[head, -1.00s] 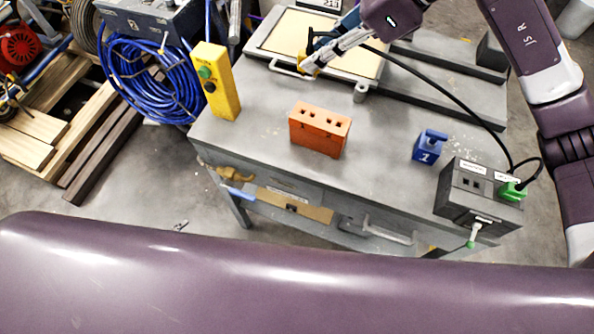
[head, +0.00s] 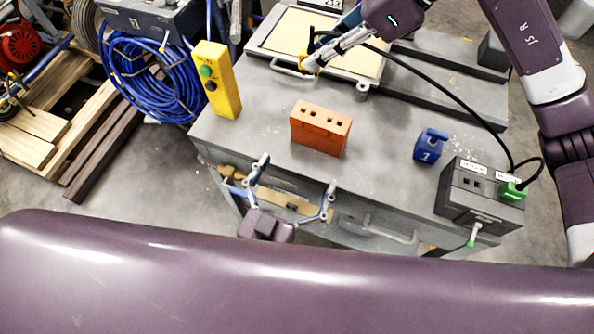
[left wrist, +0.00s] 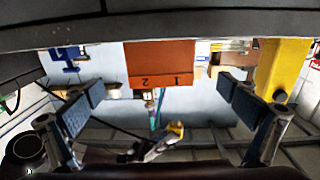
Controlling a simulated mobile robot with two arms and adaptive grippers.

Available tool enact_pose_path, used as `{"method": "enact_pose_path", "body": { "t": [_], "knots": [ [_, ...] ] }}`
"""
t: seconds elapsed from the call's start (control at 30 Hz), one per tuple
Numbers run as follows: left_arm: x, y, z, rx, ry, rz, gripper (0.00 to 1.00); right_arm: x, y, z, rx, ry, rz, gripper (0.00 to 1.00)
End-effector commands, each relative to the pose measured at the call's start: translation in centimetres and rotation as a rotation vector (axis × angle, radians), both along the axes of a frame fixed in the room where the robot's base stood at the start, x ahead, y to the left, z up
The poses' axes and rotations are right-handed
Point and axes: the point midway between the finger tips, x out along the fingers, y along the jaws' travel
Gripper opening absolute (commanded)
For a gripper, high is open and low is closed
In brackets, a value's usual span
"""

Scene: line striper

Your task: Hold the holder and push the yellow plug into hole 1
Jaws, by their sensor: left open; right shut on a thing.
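The orange holder (head: 320,130) stands upright on the grey bench, with a row of holes in its top. In the left wrist view the holder (left wrist: 160,62) shows the marks 1 and 2 upside down. My left gripper (head: 297,174) is open and empty at the bench's front edge, short of the holder and apart from it. Its spread fingers (left wrist: 162,90) also show in the left wrist view. My right gripper (head: 316,62) is shut on the yellow plug (head: 307,65) beyond the holder, above the framed panel. The plug's tip is too small to make out.
A yellow button box (head: 217,82) stands left of the holder. A blue block marked 1 (head: 428,148) and a dark socket box (head: 466,195) stand to the right. A black cable (head: 460,107) arcs from the box towards my right gripper. Bare bench surrounds the holder.

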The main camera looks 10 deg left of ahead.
Motion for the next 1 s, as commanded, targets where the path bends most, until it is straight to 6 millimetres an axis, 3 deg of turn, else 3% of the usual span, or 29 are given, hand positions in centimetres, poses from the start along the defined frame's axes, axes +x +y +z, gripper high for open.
{"method": "enact_pose_path", "body": {
  "t": [0.6,1.0],
  "knots": [
    [9.7,-3.1,0.0,0.001,-0.001,0.0,1.0,0.0,0.0,0.0,0.001,0.0,0.0,0.0],
    [11.0,-3.5,-0.1,0.001,0.001,-0.001,1.0,0.0,0.0,0.0,0.001,0.0,0.0,0.0]
  ]
}}
